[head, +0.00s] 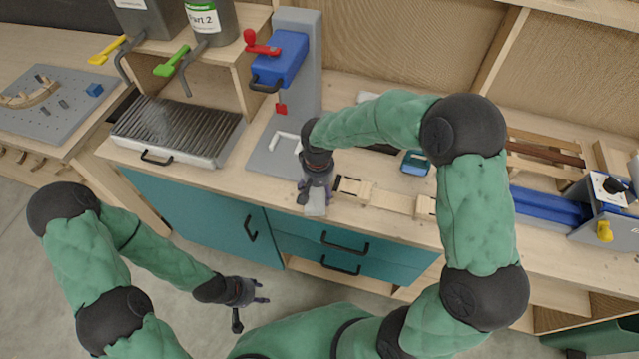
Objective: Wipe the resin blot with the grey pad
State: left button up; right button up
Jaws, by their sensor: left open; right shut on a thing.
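My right gripper (308,192) points down at the front part of the wooden bench top, right of the drill stand. It is shut on the grey pad (317,206), a small light grey block at its fingertips. Whether the pad touches the bench top is hard to tell. I cannot make out the resin blot; it may be hidden by the pad, gripper or arm. My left gripper (250,293) is open and empty, low in front of the teal cabinet, over the floor.
The wooden bench (400,229) carries a blue drill press (283,60) on a grey stand, wooden pieces (372,196) right of the pad, and a small blue device (415,163). A grill-topped tray (180,130) stands left. A blue vise (550,205) stands right.

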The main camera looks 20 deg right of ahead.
jog(key=shift+s+a+f, duration=0.1)
jog(key=shift+s+a, duration=0.4)
jog(key=shift+s, duration=0.3)
jog(key=shift+r+p, duration=2)
jog(key=shift+r, duration=1)
jog(key=shift+r+p, duration=1.05)
jog(key=shift+r, duration=0.5)
